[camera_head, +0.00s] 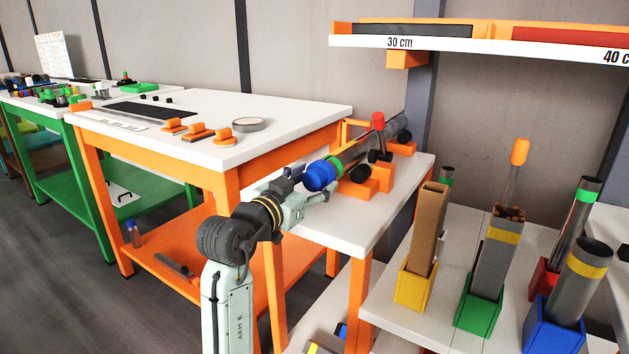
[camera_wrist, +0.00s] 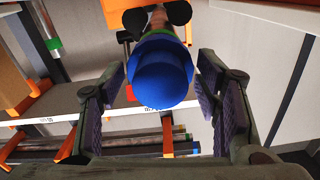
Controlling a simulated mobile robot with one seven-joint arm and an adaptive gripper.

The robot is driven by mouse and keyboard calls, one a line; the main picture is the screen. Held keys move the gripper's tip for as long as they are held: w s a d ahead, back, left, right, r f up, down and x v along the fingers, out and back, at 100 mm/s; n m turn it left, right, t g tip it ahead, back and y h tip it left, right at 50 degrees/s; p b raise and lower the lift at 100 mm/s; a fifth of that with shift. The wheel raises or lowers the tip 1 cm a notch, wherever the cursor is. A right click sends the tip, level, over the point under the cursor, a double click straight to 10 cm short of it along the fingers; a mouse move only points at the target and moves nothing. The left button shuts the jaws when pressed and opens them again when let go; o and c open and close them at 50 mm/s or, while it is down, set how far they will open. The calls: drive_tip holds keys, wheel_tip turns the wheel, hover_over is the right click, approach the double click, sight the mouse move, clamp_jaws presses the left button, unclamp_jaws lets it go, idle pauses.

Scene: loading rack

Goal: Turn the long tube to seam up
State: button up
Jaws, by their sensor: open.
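The long tube (camera_head: 350,156) is grey with a blue end cap (camera_head: 320,175) and a green band behind the cap. It lies on an orange stand (camera_head: 372,186) with black rollers, on a small white table. In the wrist view the blue cap (camera_wrist: 160,75) fills the middle and hides most of the tube. My gripper (camera_head: 312,187) is open at the capped end. In the wrist view its fingers (camera_wrist: 162,72) stand on either side of the cap, with visible gaps. I cannot make out the tube's seam.
A red-knobbed post (camera_head: 378,122) rises beside the tube. An orange-framed table (camera_head: 190,125) stands to the left. At the right, tubes stand in a yellow holder (camera_head: 414,288), a green holder (camera_head: 478,312) and a blue holder (camera_head: 553,325). A shelf (camera_head: 480,42) hangs above.

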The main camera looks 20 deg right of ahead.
drive_tip(key=v, duration=1.1)
drive_tip(key=shift+a, duration=0.1)
